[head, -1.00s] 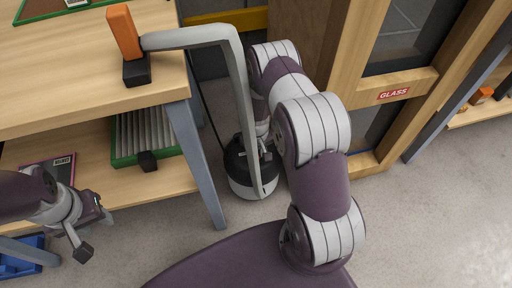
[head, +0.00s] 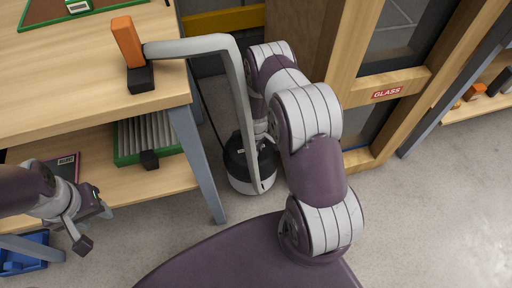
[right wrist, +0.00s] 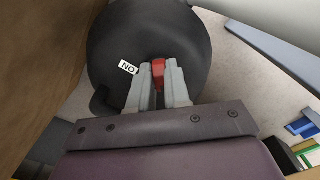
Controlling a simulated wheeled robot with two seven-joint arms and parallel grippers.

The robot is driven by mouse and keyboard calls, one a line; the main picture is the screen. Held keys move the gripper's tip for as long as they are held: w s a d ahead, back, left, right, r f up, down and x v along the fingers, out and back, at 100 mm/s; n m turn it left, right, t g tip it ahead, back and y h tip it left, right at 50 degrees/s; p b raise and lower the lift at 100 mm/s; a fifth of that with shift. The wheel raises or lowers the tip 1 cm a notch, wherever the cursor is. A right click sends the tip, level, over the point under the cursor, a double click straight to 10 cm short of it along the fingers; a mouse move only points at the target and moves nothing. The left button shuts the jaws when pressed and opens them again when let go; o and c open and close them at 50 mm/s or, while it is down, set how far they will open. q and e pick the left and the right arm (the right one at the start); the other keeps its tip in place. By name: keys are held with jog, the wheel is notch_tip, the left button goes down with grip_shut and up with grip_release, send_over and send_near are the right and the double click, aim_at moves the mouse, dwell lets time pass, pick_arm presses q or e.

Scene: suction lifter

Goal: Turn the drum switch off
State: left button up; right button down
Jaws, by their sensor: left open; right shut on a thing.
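The drum (head: 236,168), black on top with a pale lower band, stands on the floor beside the workbench leg. In the right wrist view its black top (right wrist: 110,45) fills the upper middle. A red switch (right wrist: 158,72) shows there between the fingers of my right gripper (right wrist: 159,68), which is shut on it. A white label (right wrist: 128,67) with upside-down lettering, apparently "ON", lies left of the fingers. In the head view my right arm hides most of that gripper. My left gripper (head: 93,226) is open and empty at the lower left, away from the drum.
A grey tube (head: 241,95) rises from the drum to an orange handle (head: 126,38) with a black block at the workbench (head: 60,95) edge. A wooden cabinet (head: 345,105) marked GLASS stands right. A blue bin (head: 25,252) is lower left. Floor at right is clear.

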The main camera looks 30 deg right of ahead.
dwell(0.3)
jog(key=c, duration=1.1)
grip_release()
jog(key=shift+r+p, duration=2.85)
jog(key=shift+r, duration=3.5)
